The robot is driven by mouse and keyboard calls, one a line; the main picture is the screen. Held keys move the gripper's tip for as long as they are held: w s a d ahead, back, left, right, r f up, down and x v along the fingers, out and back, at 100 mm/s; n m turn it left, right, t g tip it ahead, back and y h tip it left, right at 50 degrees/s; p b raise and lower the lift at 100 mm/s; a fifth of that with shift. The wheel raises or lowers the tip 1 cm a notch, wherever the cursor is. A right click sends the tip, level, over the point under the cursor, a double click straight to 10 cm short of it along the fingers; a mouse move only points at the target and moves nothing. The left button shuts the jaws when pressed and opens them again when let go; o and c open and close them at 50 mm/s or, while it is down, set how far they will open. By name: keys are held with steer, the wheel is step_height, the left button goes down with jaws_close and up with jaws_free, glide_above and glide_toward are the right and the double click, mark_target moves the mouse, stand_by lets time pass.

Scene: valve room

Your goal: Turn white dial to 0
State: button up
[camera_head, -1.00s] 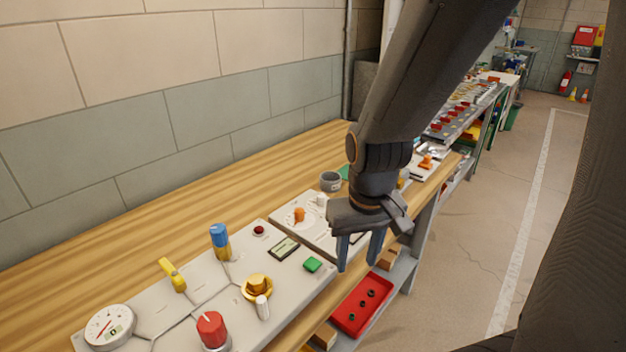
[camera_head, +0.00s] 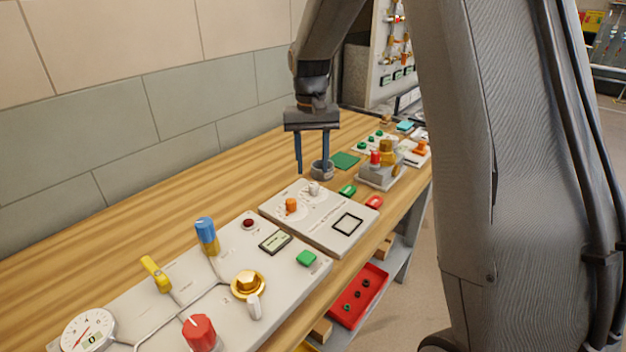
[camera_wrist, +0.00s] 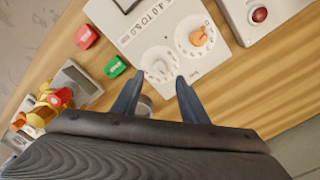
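The white dial (camera_head: 314,188) stands on a light grey panel (camera_head: 328,238) beside an orange dial (camera_head: 291,205). In the wrist view the white dial (camera_wrist: 158,68) sits on a round marked scale, with the orange dial (camera_wrist: 199,37) up and to its right. My gripper (camera_head: 313,170) is open and empty, pointing down. Its blue-grey fingers are above and behind the white dial in the head view, near a grey cup. In the wrist view the two fingertips (camera_wrist: 158,78) appear on either side of the white dial's lower part. The numbers on its scale are too small to read.
A grey cup (camera_head: 322,170) stands behind the panel. Green (camera_head: 347,190) and red (camera_head: 374,202) blocks and a valve unit (camera_head: 383,170) are to the right. A panel with a gauge (camera_head: 88,331), red knob (camera_head: 199,332) and yellow valve (camera_head: 247,285) lies at front left.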

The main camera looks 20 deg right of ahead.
mark_target(313, 184)
steer(key=shift+d+f+p, duration=0.1)
steer(key=shift+f+p, duration=0.45)
steer(key=shift+f, duration=2.2)
jaws_close()
steer(key=shift+n, duration=0.3)
steer(key=n+p, duration=0.1)
steer(key=n, duration=0.2)
steer(key=shift+r+n, duration=0.1)
steer(key=shift+n, duration=0.3)
steer(key=n+p, duration=0.1)
steer(key=n, duration=0.8)
steer(key=shift+p, duration=0.35)
steer(key=shift+n, duration=2.2)
